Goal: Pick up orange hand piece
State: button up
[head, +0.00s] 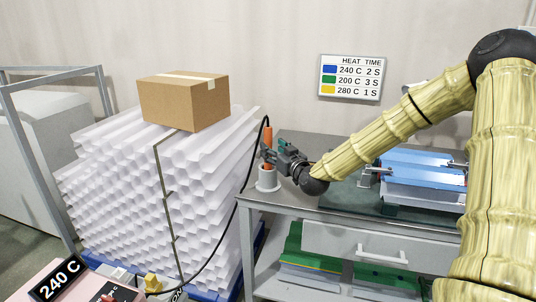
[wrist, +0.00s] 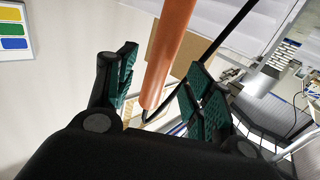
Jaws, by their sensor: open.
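The orange hand piece (head: 267,141) stands upright in a light grey round holder (head: 268,179) at the left end of the metal table. A black cable runs from its top. My gripper (head: 266,152) is at the hand piece, reaching in from the right. In the wrist view the orange hand piece (wrist: 168,50) lies between the two green-padded fingers (wrist: 155,88), with gaps on both sides. The fingers are open. The hand piece's lower end is hidden in the holder in the head view.
A stack of white corrugated sheets (head: 130,190) with a cardboard box (head: 185,100) on top stands left of the table (head: 310,217). Blue sheets in a fixture (head: 415,172) lie on the table at right. A pink unit showing 240 C (head: 60,280) is at lower left. The cable hangs past the table's left edge.

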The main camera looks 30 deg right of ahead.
aim_at(270, 145)
jog(key=shift+w+d+r, duration=0.1)
jog(key=shift+w+d, duration=0.05)
jog(key=shift+w, duration=0.95)
jog(key=shift+w+d, duration=0.1)
jog(key=shift+w, duration=1)
jog(key=c, duration=1)
